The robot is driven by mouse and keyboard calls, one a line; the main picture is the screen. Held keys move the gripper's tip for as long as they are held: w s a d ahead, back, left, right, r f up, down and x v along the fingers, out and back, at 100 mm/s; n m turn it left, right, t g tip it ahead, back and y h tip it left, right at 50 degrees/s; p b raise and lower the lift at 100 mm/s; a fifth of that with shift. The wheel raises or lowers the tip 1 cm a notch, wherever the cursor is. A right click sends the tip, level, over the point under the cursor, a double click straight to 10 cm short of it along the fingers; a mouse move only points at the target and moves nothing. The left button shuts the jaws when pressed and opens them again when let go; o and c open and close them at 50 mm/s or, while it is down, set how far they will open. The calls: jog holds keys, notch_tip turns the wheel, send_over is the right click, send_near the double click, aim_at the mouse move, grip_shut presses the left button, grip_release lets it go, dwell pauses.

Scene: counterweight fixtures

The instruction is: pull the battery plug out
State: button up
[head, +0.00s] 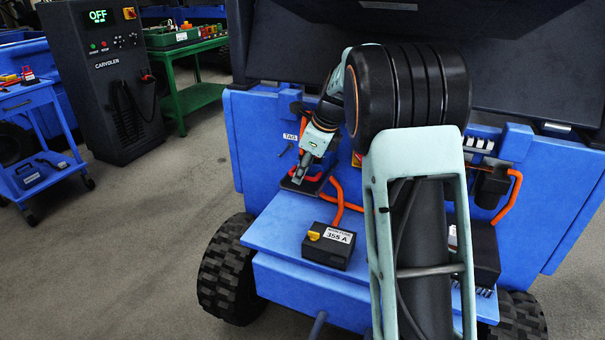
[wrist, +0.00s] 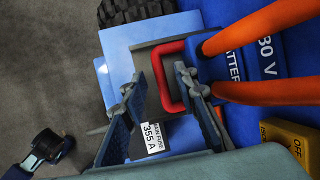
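The battery plug (wrist: 205,68) is a blue block with a red D-shaped handle (wrist: 164,78) and thick orange cables, marked BATTERY and 80 V in the wrist view. My gripper (wrist: 160,74) is open, with one finger on each side of the handle's outer bar. The right finger appears to lie inside the loop; I cannot tell whether either finger touches it. In the head view my gripper (head: 300,172) is low at the blue truck's panel, and it hides most of the plug. Part of the red handle (head: 312,178) shows beside it.
A black fuse box (head: 330,248) marked 355 A sits on the blue step (head: 275,235) just in front. A yellow block (wrist: 285,138) is close at lower right in the wrist view. A dark charger cabinet (head: 100,75) reads OFF. Open floor (head: 130,225) is at left.

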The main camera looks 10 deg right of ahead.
jog(key=shift+c, duration=0.5)
grip_shut()
jog(key=s+a, duration=0.2)
jog(key=s, duration=0.1)
jog(key=shift+s+a+f, duration=0.1)
jog(key=shift+s+a, duration=0.2)
jog(key=shift+o, duration=0.5)
grip_release()
